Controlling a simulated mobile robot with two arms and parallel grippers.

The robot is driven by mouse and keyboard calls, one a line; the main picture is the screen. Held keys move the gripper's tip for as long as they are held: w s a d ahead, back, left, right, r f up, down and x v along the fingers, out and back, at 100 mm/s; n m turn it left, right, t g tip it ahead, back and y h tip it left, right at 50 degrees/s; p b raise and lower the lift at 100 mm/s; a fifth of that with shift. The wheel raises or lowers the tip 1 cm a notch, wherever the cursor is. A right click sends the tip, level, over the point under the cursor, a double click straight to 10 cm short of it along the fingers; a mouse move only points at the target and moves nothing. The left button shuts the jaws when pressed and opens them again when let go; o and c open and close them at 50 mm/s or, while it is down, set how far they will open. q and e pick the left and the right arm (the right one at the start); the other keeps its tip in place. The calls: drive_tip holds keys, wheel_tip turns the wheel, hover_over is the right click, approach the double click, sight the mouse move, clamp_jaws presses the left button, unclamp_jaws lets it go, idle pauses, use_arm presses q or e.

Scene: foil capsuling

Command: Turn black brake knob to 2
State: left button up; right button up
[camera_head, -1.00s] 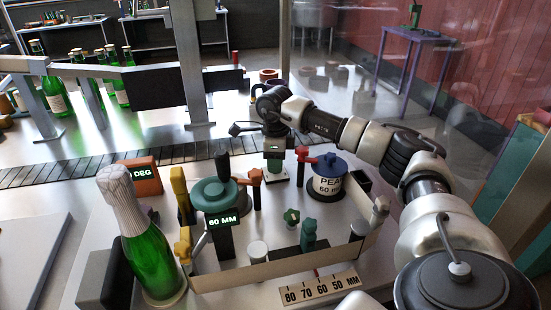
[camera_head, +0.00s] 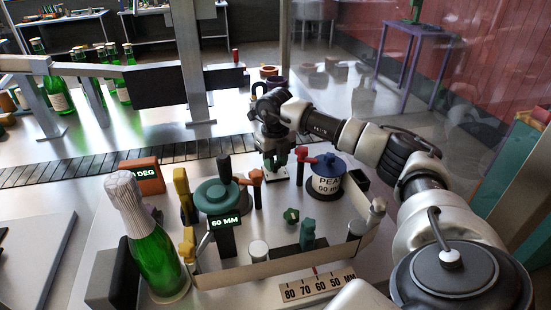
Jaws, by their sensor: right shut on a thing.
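My right gripper (camera_head: 275,161) reaches down at the back of the bench, over a small pale plate (camera_head: 277,175). It is shut on a small dark thing there, which fits the black brake knob. The fingers hide most of the knob, so its pointer and the number it stands at cannot be read. My left gripper is not in view.
A red-handled lever (camera_head: 304,160) and a blue-lidded pot (camera_head: 328,176) stand close on the gripper's right. A green-topped column (camera_head: 216,196) reading 60 MM and a foil-necked green bottle (camera_head: 157,255) stand left. A conveyor (camera_head: 195,150) runs behind.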

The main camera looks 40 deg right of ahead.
drive_tip(key=m, duration=0.3)
drive_tip(key=shift+r+m+p, duration=0.15)
drive_tip(key=shift+m+p, duration=0.55)
drive_tip(key=shift+m, duration=1.4)
drive_tip(key=o, duration=0.9)
wheel_tip(320, 180, up, 11)
drive_tip(key=shift+f+b, duration=0.2)
drive_tip(key=shift+b, duration=0.65)
